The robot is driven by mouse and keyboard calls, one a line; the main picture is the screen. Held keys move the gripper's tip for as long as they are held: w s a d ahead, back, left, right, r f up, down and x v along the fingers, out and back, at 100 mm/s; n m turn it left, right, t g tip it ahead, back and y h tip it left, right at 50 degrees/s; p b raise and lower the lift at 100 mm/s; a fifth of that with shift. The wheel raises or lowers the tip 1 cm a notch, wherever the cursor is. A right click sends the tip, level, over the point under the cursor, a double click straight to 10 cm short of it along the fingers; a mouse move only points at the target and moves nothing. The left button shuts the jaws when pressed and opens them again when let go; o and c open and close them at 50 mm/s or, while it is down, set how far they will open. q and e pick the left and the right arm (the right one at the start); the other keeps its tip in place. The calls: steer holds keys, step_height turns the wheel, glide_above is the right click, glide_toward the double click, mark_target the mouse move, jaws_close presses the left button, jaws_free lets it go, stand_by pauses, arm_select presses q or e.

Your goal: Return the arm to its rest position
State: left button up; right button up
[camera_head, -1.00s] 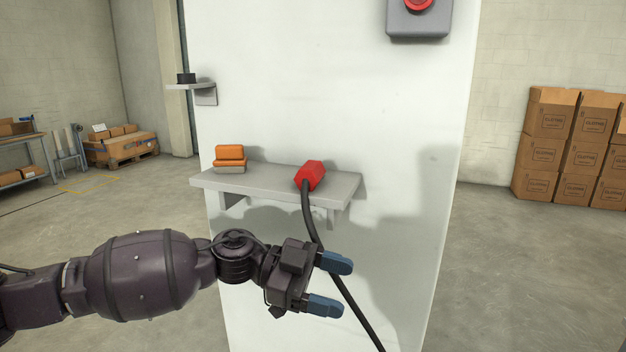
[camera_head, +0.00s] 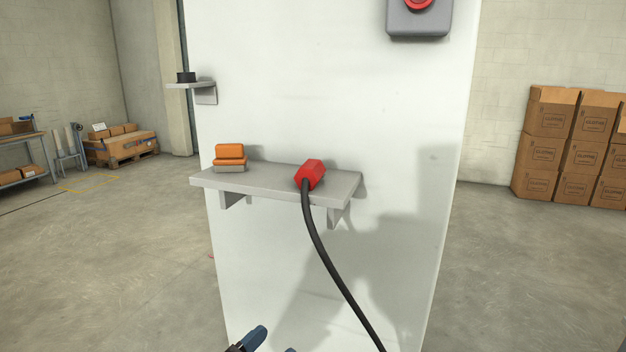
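My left gripper (camera_head: 270,345) shows only as blue fingertips at the bottom edge of the head view, left of the black cable. The fingertips are apart with nothing seen between them; the rest of the arm is out of frame. They are well below the grey shelf (camera_head: 265,186). My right gripper is not in view. A red plug-like piece (camera_head: 311,174) with a black cable (camera_head: 329,262) lies on the right part of the shelf. The cable hangs over the front edge and runs down to the bottom of the picture.
An orange and grey block stack (camera_head: 230,157) sits on the shelf's left part. The shelf juts from a white panel (camera_head: 400,120) with a grey box and red button (camera_head: 418,24) above. A small bracket (camera_head: 200,87) holds a black piece. Cardboard boxes (camera_head: 570,148) stand far right.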

arm_select(q)
steer(key=s+a+f+n+g+y, duration=0.4)
steer(key=s+a+f+n+y, duration=0.3)
steer(key=s+a+f+y, duration=0.6)
steer(key=s+a+f, duration=0.5)
steer(key=a+f, duration=0.2)
steer(key=f, duration=0.1)
steer(key=shift+s, duration=0.2)
steer(key=shift+a, duration=0.1)
